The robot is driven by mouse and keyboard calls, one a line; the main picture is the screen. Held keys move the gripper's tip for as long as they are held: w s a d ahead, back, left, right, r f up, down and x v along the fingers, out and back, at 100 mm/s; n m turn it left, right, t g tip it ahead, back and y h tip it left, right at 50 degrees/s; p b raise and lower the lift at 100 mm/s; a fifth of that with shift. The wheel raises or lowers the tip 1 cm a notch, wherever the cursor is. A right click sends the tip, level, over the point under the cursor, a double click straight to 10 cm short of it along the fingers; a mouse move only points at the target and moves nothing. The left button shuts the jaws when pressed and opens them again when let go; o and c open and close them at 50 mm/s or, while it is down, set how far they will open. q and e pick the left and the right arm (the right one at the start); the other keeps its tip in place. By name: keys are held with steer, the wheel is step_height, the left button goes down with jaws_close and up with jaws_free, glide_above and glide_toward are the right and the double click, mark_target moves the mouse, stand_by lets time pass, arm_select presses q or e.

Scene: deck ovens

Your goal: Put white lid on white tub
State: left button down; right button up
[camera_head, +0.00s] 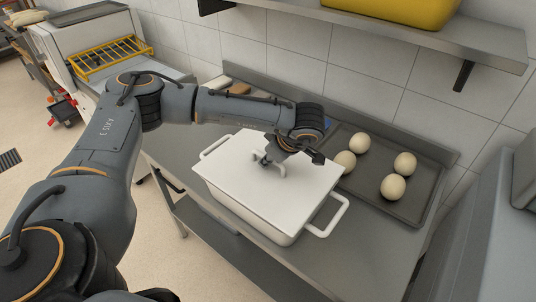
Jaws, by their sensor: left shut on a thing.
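The white tub (224,203) stands on a steel worktable, with a white loop handle (328,217) at its right front and another at its left back. The flat white lid (254,200) lies over the tub's top and covers most of its opening. Whether it is fully seated cannot be told from this angle. My left gripper (268,163) reaches down over the lid from above and is shut on the lid's handle near the middle. The gripper partly hides the handle. My right gripper is not in view.
A dark tray (402,211) with several round dough balls (393,187) lies right of the tub, against the wall. A shelf (420,30) with a yellow container (400,8) hangs above. The worktable's front right (345,268) is clear. A machine with a yellow rack (110,57) stands at left.

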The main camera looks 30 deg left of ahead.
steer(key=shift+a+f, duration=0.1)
arm_select(q)
steer(key=shift+f+b, duration=0.3)
steer(key=shift+b, duration=0.05)
steer(key=c, duration=1.4)
jaws_free()
steer(key=shift+r, duration=0.1)
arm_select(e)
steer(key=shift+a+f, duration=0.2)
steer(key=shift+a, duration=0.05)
